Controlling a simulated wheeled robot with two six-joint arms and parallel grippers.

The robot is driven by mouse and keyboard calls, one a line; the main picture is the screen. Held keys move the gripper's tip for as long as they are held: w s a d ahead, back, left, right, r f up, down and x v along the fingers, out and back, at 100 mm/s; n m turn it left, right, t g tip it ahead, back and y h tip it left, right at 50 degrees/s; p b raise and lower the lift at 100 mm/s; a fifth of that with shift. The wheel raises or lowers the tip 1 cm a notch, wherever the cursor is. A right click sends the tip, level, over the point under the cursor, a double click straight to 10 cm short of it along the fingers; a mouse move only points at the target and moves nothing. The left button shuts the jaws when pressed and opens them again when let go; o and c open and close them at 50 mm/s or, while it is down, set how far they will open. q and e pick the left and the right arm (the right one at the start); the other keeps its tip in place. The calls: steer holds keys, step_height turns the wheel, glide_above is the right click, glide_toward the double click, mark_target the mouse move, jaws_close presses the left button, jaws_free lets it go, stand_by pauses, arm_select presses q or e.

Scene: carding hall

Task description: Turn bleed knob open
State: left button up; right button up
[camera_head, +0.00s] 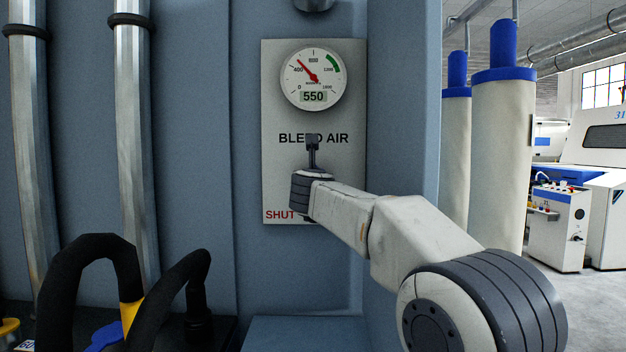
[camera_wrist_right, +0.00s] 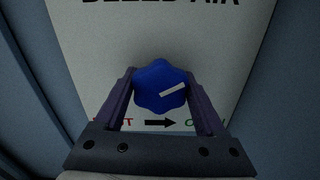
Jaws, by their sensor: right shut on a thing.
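A blue lobed bleed knob (camera_wrist_right: 160,88) sits on a pale panel (camera_head: 350,180) marked BLEED AIR. A white mark on the knob slants from its middle to the right and slightly up. My right gripper (camera_wrist_right: 160,78) is shut on the knob, one finger on each side. Below the knob, a black arrow (camera_wrist_right: 159,124) points right, from the partly hidden red SHUT to the partly hidden green OPEN. In the head view my right wrist hides the knob. My left gripper is not in view.
A round gauge (camera_head: 314,77) above the lettering shows 550 on its display. Metal pipes (camera_head: 133,130) and black hoses (camera_head: 95,260) stand at the left. A blue-grey side wall (camera_head: 402,110) rises close to the panel's right.

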steer(key=shift+f, duration=0.15)
steer(key=o, duration=1.3)
steer(key=s+b, duration=0.3)
steer(key=s, duration=0.7)
steer(key=shift+s+b, duration=0.25)
steer(key=shift+b, duration=0.05)
